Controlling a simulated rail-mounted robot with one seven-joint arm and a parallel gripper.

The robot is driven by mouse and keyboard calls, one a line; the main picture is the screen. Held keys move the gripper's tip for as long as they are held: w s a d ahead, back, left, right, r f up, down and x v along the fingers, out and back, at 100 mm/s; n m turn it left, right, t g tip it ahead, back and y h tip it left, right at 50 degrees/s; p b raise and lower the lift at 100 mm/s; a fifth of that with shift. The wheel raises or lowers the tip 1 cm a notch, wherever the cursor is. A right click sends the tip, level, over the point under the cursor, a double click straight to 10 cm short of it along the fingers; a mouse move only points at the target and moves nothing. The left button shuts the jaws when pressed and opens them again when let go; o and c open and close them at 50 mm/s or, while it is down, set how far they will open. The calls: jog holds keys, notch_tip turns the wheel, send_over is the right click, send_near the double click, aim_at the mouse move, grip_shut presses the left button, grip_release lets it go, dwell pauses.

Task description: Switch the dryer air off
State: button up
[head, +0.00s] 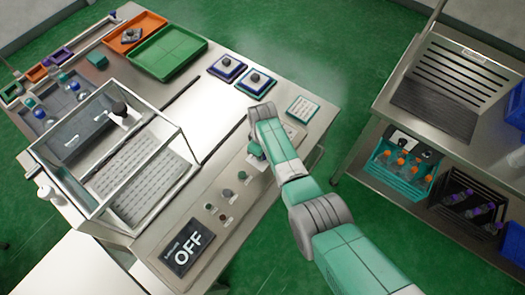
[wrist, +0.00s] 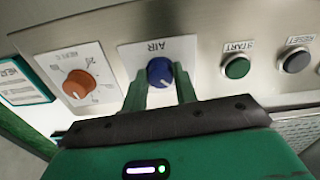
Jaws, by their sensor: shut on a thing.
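The blue knob labelled AIR (wrist: 160,68) sits on a white plate on the metal control panel. My gripper (wrist: 161,84) has one green finger on each side of the knob and is shut on it. A white pointer mark shows low on the knob's face. In the head view my gripper (head: 257,152) is at the right part of the panel, and my arm hides the knob there. A dark display (head: 187,246) on the panel's left part reads OFF in large letters; its small text is unclear.
An orange dial (wrist: 78,84) is left of the AIR knob. A green START button (wrist: 237,67) and a grey RESET button (wrist: 295,60) are to its right. A clear-walled machine (head: 120,165) stands behind the panel. A shelved metal cart (head: 440,90) stands at right, across a floor gap.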

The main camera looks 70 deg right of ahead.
jog(key=shift+n, duration=0.3)
dwell(0.4)
jog(key=o, duration=1)
jog(key=shift+c, duration=0.2)
notch_tip(320, 180, up, 8)
jog(key=shift+f+p, duration=0.1)
jog(key=shift+p, duration=1.15)
